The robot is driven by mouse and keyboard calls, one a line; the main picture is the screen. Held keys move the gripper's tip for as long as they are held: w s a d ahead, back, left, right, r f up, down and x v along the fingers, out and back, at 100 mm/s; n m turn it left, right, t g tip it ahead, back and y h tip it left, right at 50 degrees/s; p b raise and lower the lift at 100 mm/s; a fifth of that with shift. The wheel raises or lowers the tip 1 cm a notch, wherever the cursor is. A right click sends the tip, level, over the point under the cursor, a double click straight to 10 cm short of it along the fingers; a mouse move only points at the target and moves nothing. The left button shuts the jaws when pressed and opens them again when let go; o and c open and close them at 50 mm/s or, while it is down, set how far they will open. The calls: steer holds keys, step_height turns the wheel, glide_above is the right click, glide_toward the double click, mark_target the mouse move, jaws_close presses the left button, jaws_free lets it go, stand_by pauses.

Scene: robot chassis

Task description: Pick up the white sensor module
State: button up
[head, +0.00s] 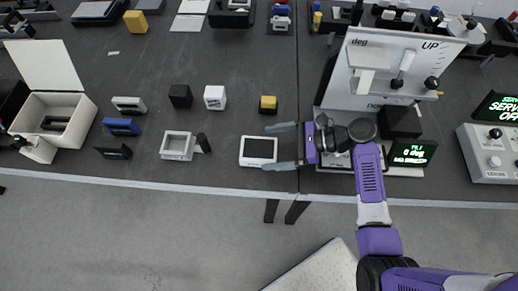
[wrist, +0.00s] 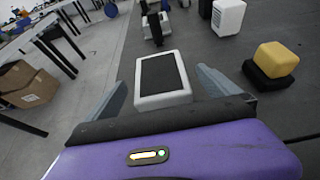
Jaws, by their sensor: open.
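A white box-shaped module with a dark rectangular top (head: 258,151) lies on the grey table near its front edge. It also shows in the wrist view (wrist: 163,98), ahead of my gripper. My gripper (head: 269,147) comes from the right and is open. Its two fingers reach along either side of the module's near end, with no clear grip on it. In the wrist view my fingers (wrist: 163,80) stand left and right of the module. A smaller white block (head: 215,97) stands farther back, and I cannot tell from labels which one is the sensor module.
A yellow block on a black base (head: 268,104) stands behind my gripper. A white square frame (head: 177,146) lies to the left, and an open white box (head: 55,118) farther left. A tall white panel (head: 395,65) stands close at the right. Bare table lies between the small parts.

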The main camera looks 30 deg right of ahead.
mark_target(259, 148)
steer(key=x, duration=0.5)
steer(key=shift+r+p, duration=0.1)
steer(key=shift+p, duration=0.2)
steer(key=shift+c, duration=0.4)
steer(key=c, duration=1.8)
steer(key=shift+c, duration=1.2)
steer(key=shift+r, duration=0.1)
